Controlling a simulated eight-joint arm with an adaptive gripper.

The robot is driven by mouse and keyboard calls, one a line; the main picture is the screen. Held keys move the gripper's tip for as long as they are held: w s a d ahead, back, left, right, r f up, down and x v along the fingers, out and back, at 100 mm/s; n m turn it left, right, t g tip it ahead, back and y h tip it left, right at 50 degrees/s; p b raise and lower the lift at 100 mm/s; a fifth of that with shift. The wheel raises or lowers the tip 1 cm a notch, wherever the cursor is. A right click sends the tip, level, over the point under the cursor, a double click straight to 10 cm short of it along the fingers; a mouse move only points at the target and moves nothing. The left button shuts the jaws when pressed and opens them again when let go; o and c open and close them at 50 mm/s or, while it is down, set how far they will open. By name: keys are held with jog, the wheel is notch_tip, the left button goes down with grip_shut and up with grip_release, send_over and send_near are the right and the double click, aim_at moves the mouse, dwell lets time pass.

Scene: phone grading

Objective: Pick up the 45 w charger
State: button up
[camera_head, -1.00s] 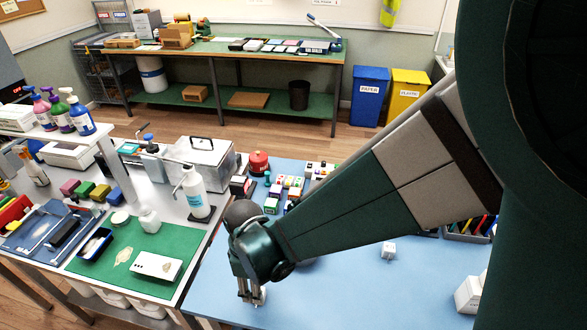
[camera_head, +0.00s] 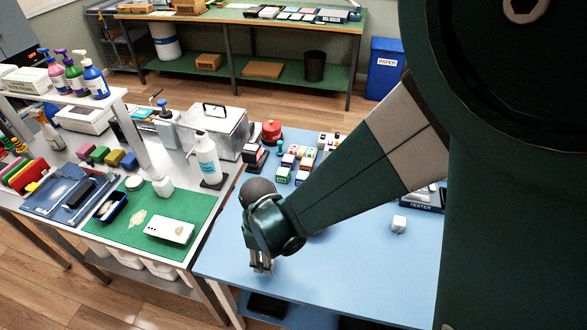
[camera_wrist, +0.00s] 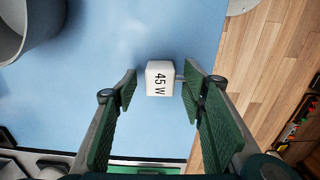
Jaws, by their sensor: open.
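The 45 W charger (camera_wrist: 159,78) is a small white block with "45 W" printed on its face and a metal prong on its right side. It sits on the blue table (camera_wrist: 100,45), near the table's edge. In the wrist view it shows between the tips of my open gripper (camera_wrist: 160,88), nearer the right finger; I cannot tell whether that finger touches it. In the head view my gripper (camera_head: 262,268) points down over the front left of the blue table, and I cannot make out the charger there.
Another white cube (camera_head: 398,224) stands on the blue table to the right. Several coloured boxes (camera_head: 290,160) stand behind my arm. The table around my gripper is clear.

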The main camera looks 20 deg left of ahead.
jog(key=shift+f, duration=0.85)
jog(key=c, duration=1)
